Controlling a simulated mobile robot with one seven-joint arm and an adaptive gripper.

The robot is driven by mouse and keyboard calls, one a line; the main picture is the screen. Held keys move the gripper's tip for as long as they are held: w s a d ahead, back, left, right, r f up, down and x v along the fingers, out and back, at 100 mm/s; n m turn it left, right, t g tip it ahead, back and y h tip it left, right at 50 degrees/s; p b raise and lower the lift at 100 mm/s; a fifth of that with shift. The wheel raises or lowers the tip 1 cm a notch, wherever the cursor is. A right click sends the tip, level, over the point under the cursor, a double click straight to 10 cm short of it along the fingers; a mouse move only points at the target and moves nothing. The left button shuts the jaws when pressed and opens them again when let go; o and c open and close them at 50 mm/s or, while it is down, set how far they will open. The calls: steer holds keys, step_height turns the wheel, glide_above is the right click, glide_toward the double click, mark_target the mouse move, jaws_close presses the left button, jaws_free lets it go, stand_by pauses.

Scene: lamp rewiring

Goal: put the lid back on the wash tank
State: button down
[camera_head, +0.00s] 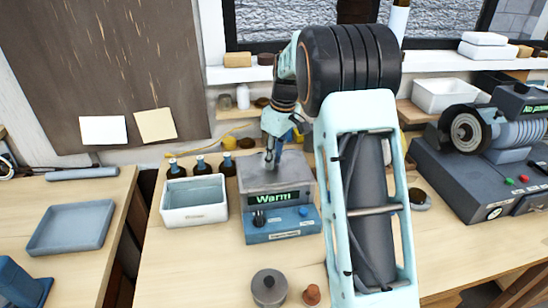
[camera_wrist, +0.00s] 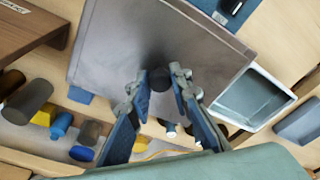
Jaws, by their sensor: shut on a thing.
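The wash tank (camera_head: 283,225) is a blue and grey unit with a lit "Warm" display, standing mid-bench in the head view. Its flat grey metal lid (camera_head: 255,177) lies level at the top of the tank. The lid (camera_wrist: 112,58) also fills much of the wrist view as a square plate. My gripper (camera_head: 272,160) reaches down from above and is shut on the lid's knob. I cannot tell whether a gap remains under the lid.
A white basin (camera_head: 194,215) stands close left of the tank, with several dark bottles (camera_head: 201,168) behind. A large machine (camera_head: 470,170) stands at right. A blue tray (camera_head: 72,228) lies on the left bench.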

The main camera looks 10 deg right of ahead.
steer(key=c, duration=1.7)
jaws_free()
